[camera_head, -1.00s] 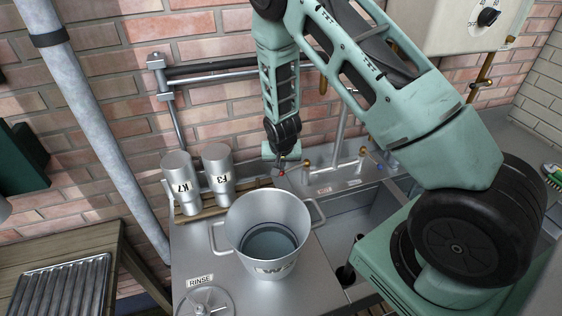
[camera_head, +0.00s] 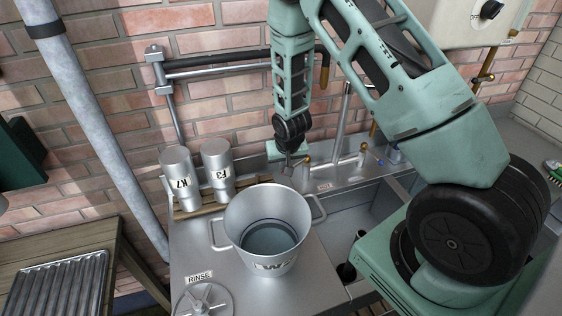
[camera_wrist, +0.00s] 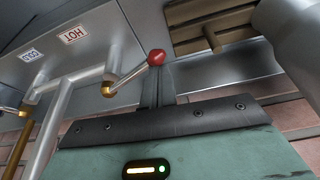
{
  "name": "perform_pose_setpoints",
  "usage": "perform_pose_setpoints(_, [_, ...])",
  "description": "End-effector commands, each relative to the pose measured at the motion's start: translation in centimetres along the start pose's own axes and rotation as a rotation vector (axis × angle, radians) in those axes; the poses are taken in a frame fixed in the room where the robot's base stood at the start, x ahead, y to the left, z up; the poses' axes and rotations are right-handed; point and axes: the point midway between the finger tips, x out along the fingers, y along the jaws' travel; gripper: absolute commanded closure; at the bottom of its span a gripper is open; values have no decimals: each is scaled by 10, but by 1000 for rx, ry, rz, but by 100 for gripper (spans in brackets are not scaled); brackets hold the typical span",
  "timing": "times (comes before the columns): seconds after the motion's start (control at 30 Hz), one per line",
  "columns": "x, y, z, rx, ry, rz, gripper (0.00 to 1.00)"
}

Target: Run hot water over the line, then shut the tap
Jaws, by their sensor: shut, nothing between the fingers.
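My gripper (camera_head: 287,169) is shut and empty, low at the hot tap behind the bucket. The hot tap (camera_head: 307,161) has a brass body beside the HOT label (camera_head: 325,187). In the wrist view its lever ends in a red knob (camera_wrist: 157,57), right by my dark fingertips (camera_wrist: 158,88); I cannot tell whether they touch. In the head view the red knob is hidden. The cold tap (camera_head: 363,150), with a blue-tipped lever, stands to the right. The spout pipe (camera_head: 343,125) rises between the taps. No running water shows.
A metal bucket (camera_head: 238,215) with liquid inside stands on the counter in front of my gripper. Cans K7 (camera_head: 178,172) and F3 (camera_head: 218,165) stand on a slatted rack to the left. A RINSE handwheel (camera_head: 203,299) is at front left. The sink (camera_head: 368,212) lies right.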

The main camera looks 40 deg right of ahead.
Motion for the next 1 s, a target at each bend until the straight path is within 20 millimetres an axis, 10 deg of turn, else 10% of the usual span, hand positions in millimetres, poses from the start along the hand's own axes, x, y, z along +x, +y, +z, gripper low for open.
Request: perform_pose_setpoints(1.0, [-21, 63, 52, -846, -1, -308, 100])
